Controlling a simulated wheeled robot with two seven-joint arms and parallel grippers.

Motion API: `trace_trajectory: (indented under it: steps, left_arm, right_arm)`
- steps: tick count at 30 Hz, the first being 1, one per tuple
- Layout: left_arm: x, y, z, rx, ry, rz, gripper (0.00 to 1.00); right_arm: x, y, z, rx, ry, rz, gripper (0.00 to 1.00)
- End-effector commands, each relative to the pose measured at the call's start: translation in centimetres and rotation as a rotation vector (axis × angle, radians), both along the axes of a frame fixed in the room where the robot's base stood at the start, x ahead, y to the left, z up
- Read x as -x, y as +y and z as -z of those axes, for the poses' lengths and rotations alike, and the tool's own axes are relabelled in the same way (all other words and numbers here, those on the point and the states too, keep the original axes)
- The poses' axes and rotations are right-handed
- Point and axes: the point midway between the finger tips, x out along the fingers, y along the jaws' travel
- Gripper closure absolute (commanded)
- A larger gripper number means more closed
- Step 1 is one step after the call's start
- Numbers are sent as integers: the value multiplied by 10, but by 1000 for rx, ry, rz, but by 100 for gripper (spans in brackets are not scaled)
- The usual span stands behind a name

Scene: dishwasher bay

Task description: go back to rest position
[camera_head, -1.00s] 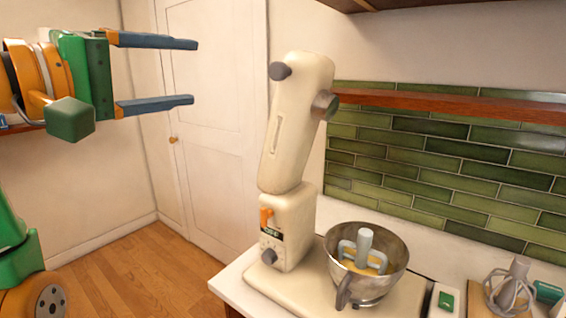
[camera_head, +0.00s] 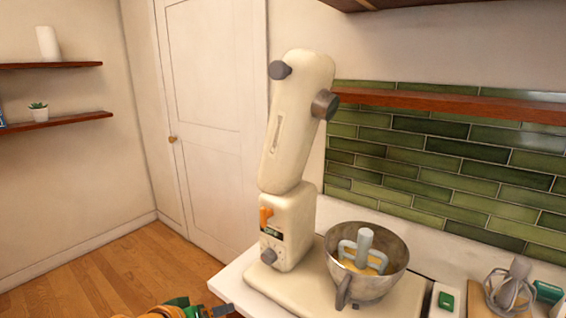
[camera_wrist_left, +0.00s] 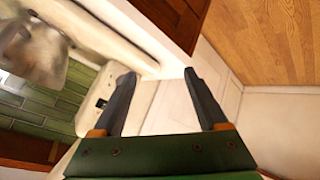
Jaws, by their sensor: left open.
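The cream stand mixer (camera_head: 290,150) stands on the counter with its head tilted up. Its steel bowl (camera_head: 372,284) holds a grey beater (camera_head: 364,246) and something yellow. My left gripper (camera_head: 222,310) shows only partly at the bottom edge of the head view, low beside the counter's front left corner. In the left wrist view my left gripper (camera_wrist_left: 159,76) is open with nothing between its fingers. The mixer bowl (camera_wrist_left: 38,55) shows there at the left, apart from the fingers. My right gripper is in neither view.
The white counter edge (camera_head: 232,283) is close to my left gripper. A whisk attachment (camera_head: 513,285) lies at the far right on a board. A white door (camera_head: 205,110) and two wall shelves (camera_head: 55,119) stand behind. The wooden floor (camera_head: 110,270) at left is clear.

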Motion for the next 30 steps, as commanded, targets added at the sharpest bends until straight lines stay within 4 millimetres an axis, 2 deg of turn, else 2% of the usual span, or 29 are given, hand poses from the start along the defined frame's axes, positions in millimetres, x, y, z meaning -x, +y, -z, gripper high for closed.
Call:
trace_trajectory:
  steps: [1, 3, 6, 12, 17, 24, 30]
  left_arm:
    - [26, 0, 34, -63, 54, 32, 24]
    - [60, 3, 70, -151, 113, 80, 24]
    - [105, 7, 104, -249, 184, 143, 24]
    - [184, 15, 141, -388, 307, 262, 24]
    - [240, 22, 154, -473, 399, 353, 24]
    - [234, 20, 229, -471, 443, 372, 24]
    - [252, 21, 303, -468, 489, 391, 24]
  right_arm:
    - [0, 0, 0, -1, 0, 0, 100]
    - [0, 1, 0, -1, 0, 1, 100]
    - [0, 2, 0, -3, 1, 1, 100]
    - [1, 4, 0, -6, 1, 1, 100]
    - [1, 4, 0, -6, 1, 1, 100]
    - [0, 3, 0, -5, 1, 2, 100]
    - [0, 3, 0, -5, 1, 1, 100]
